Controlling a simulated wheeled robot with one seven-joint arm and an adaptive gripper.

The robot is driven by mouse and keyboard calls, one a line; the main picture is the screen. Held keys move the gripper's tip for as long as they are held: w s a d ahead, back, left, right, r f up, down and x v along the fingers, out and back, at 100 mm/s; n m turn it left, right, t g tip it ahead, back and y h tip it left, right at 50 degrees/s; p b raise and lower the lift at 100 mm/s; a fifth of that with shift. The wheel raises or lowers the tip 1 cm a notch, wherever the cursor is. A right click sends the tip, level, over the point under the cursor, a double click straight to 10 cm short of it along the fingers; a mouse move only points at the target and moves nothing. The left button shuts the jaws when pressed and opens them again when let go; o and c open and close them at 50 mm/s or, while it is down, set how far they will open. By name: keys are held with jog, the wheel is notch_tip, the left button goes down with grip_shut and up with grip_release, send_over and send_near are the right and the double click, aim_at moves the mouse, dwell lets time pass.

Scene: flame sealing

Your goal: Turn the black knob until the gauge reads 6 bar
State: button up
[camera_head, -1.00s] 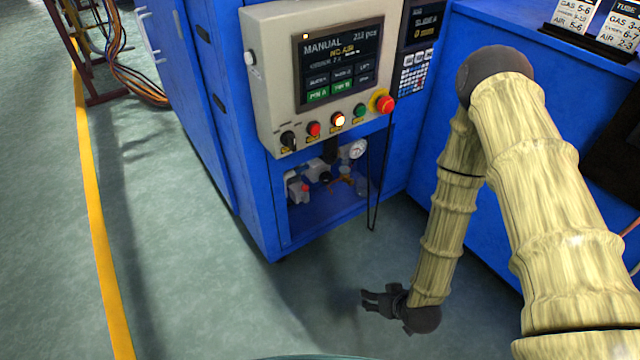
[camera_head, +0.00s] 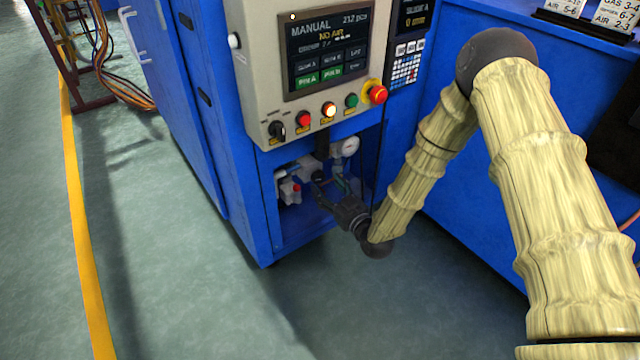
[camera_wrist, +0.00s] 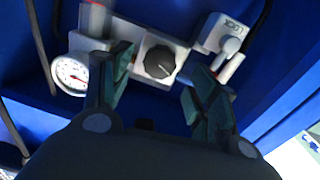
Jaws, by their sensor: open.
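The black knob (camera_wrist: 160,62) shows in the wrist view on a pale regulator block, straight ahead between my fingers. My gripper (camera_wrist: 155,95) is open, one finger on each side of the knob's line; whether either finger touches it I cannot tell. In the head view my gripper (camera_head: 325,192) reaches into the recess under the control panel, and it hides the knob there. The round white gauge (camera_wrist: 72,73) has a red needle, but its figures are too small to read.
A white lever part marked LOCK (camera_wrist: 229,44) sits right of the knob. The control panel (camera_head: 328,48) overhangs the recess and its screen reads NO AIR. A black cable hangs at the recess's right side. The floor (camera_head: 190,270) in front is clear.

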aim_at(320, 180)
jog(key=shift+b+x, duration=0.9)
jog(key=shift+x, duration=1.6)
jog(key=c, duration=1)
